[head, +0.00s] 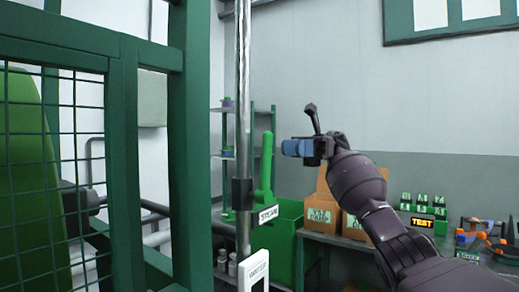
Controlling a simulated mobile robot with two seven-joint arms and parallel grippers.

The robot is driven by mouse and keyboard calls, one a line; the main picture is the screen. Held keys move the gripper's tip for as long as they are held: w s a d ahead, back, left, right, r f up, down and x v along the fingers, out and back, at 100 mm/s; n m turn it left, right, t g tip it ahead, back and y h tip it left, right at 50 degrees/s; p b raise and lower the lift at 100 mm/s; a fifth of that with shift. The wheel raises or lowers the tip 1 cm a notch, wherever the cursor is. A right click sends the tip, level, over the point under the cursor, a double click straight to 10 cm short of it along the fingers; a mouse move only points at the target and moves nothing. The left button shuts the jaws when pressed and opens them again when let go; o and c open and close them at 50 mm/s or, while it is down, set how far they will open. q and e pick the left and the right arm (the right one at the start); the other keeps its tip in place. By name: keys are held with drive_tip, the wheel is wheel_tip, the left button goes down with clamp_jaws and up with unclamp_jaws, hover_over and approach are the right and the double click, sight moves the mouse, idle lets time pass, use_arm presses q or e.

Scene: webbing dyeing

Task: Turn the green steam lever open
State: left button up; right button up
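The green steam lever (265,168) stands upright beside a vertical metal pipe (243,110). Its lower end is by a dark block on the pipe, just above a white label reading STEAM (268,214). My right gripper (297,146) is raised to the right of the lever's upper part, with a visible gap between them in the picture. It has a blue part facing the lever and a dark piece sticking up. I cannot tell whether its fingers are open or shut. My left gripper is not in view.
A green frame with wire mesh (125,165) fills the left side. Behind the lever are a green bin (289,235) and shelves (263,120). A white device (254,272) is low on the pipe.

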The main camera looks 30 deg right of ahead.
sight(271, 150)
drive_tip(key=a, duration=0.3)
drive_tip(key=s+a+p, duration=0.1)
drive_tip(key=a, duration=0.6)
drive_tip(key=shift+s+a+p, duration=0.3)
drive_tip(key=shift+s+a, duration=0.1)
drive_tip(key=shift+c, duration=0.5)
clamp_jaws()
